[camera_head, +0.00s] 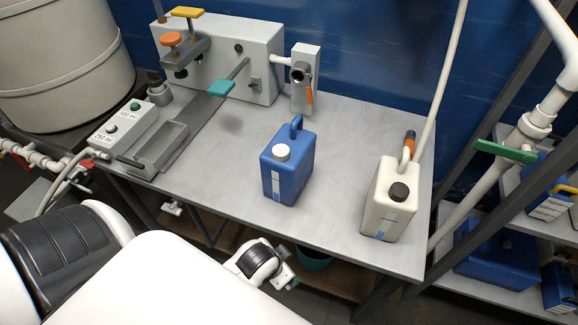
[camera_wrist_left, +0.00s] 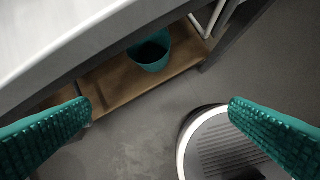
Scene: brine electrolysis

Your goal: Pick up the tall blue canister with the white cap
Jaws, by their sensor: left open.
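The tall blue canister (camera_head: 287,170) with the white cap (camera_head: 281,152) stands upright on the grey table (camera_head: 226,140), a blue handle on its top. My left gripper (camera_head: 287,278) is below and in front of it, off the table's front edge and apart from it. In the left wrist view, its two teal fingers (camera_wrist_left: 160,108) are spread wide with nothing between them. The canister does not show in that view. My right gripper is in neither view.
A white canister (camera_head: 390,200) with a dark cap stands at the table's right. A filling machine (camera_head: 225,60) and control box (camera_head: 125,128) occupy the back left. A teal bucket (camera_head: 313,260) sits on the shelf below, also in the left wrist view (camera_wrist_left: 150,52). Table around the blue canister is clear.

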